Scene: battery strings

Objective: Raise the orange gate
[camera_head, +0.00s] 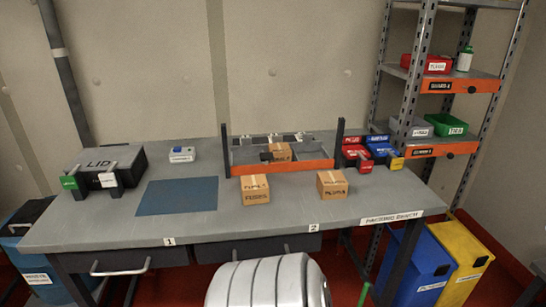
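The orange gate (284,169) is a long low bar across the front of a grey bin (242,152) on the workbench. It sits down near the bench top, between two dark upright posts, the left post (226,151) and the right post (338,141). A cardboard box (280,151) and a small dark item (266,157) are behind the gate. Neither of my grippers shows in the head view.
Two cardboard boxes, the left one (255,189) and the right one (332,184), stand on the bench in front of the gate. Small red, blue and yellow bins (366,164) stand right of the posts. A blue mat (178,196) lies left. A black LID case (103,165) is far left.

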